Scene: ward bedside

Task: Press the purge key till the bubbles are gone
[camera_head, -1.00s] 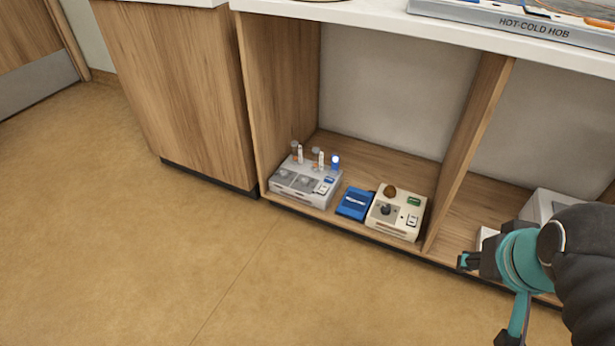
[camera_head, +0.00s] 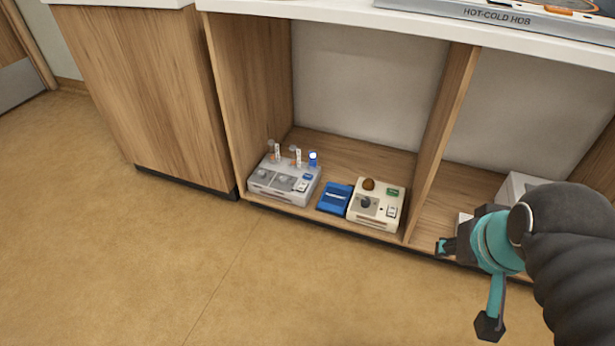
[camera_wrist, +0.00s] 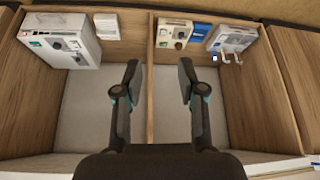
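A grey device (camera_head: 284,184) with two round dials, upright clear tubes and a blue-lit part sits at the left of the low shelf. A cream device (camera_head: 377,207) with a dark knob, a brown dome and a green label stands to its right. I cannot read which key is the purge key, and no bubbles can be made out. My gripper (camera_head: 465,283) is in front of the shelf at the right, apart from both devices. In the wrist view its two fingers (camera_wrist: 158,85) are spread with nothing between them. The grey device (camera_wrist: 233,38) and cream device (camera_wrist: 175,32) show upside down there.
A blue box (camera_head: 335,198) lies between the devices. A wooden divider (camera_head: 441,140) separates this bay from the right one, which holds a white device (camera_wrist: 65,42). Floor in front is clear.

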